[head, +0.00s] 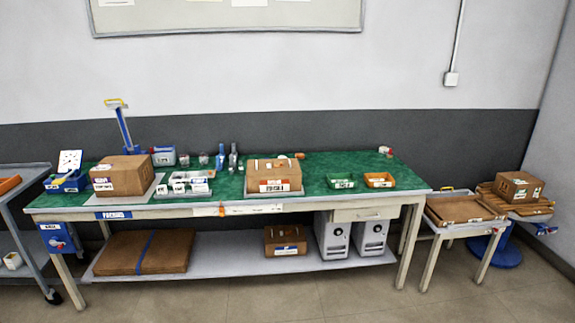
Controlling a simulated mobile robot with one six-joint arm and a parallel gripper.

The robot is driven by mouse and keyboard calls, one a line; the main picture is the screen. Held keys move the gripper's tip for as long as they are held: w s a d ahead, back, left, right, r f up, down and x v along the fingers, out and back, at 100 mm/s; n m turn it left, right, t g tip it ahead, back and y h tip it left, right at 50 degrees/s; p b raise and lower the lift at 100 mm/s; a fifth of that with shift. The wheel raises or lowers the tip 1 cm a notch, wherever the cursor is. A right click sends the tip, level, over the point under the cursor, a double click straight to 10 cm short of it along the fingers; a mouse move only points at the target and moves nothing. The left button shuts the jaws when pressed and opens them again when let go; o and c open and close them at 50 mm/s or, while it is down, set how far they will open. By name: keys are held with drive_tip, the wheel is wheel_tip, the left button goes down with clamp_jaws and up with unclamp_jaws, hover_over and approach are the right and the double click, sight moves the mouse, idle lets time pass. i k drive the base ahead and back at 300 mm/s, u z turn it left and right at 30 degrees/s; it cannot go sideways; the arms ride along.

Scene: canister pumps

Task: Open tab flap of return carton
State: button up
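Several brown cartons are in the head view, and their labels are too small to read, so I cannot tell for sure which is the return carton. One carton (260,176) with a red and white label on its front stands at the middle of the green bench top; the state of its flaps is unclear. A closed-looking carton (128,178) stands on a pale plate at the bench's left. Another carton (518,186) sits on a stack at the far right. A smaller one (278,238) is on the lower shelf. My gripper is not in view.
The green bench (212,187) also bears a white tray (189,183), blue bottles (220,157), a green bin (341,183) and an orange bin (379,180). A cart (20,225) flanks it at left, a side table (462,212) at right. Floor (340,303) in front is clear.

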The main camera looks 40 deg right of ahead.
sight(286, 164)
drive_tip(key=z, duration=0.1)
drive_tip(key=i, duration=1)
drive_tip(key=u, duration=0.05)
